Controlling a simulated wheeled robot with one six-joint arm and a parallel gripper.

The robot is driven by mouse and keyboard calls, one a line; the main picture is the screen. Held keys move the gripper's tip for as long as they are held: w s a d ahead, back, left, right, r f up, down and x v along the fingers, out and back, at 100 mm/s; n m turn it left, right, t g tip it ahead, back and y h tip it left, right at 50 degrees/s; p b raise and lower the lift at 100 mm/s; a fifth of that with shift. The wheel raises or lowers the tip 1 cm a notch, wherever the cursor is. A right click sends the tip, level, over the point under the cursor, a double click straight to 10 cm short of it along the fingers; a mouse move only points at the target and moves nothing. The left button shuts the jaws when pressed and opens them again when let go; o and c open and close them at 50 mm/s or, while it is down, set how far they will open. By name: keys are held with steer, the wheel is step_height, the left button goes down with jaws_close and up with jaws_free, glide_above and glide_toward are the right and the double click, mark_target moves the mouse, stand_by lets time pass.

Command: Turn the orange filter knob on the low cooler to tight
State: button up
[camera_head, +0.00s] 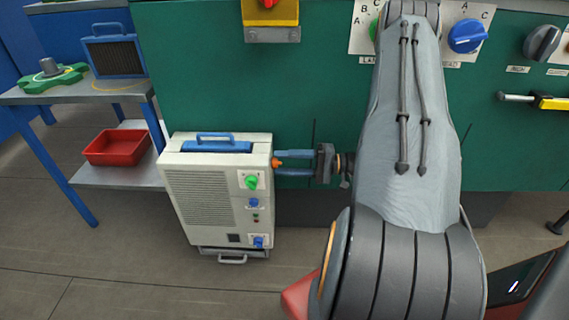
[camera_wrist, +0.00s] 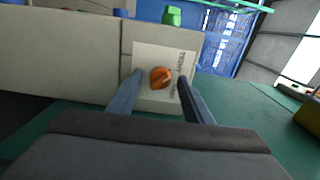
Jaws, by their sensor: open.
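The low cooler (camera_head: 205,215) is a pale cabinet with a blue handle on top, standing on the floor at the left. The orange filter knob (camera_wrist: 160,77) sits on a pale label plate on the cooler's side; some lettering shows on the plate but I cannot read it clearly. In the head view the knob (camera_head: 277,163) shows as a small orange bit at the cooler's right side. My gripper (camera_head: 280,163) is open, with its two blue-grey fingers pointing left at that side. In the wrist view my gripper (camera_wrist: 158,80) has one finger on each side of the knob; I cannot tell whether they touch it.
The cooler's front has a green knob (camera_head: 251,182) and blue knobs. A green wall panel (camera_head: 300,90) stands close behind my gripper. A blue-legged table (camera_head: 80,95) and a red bin (camera_head: 117,147) stand left. Bare floor (camera_head: 130,260) lies in front.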

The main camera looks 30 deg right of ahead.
steer(key=v, duration=0.7)
steer(key=shift+s+d+p, duration=0.2)
steer(key=shift+d+p, duration=0.05)
steer(key=shift+p, duration=0.05)
steer(key=shift+s, duration=0.1)
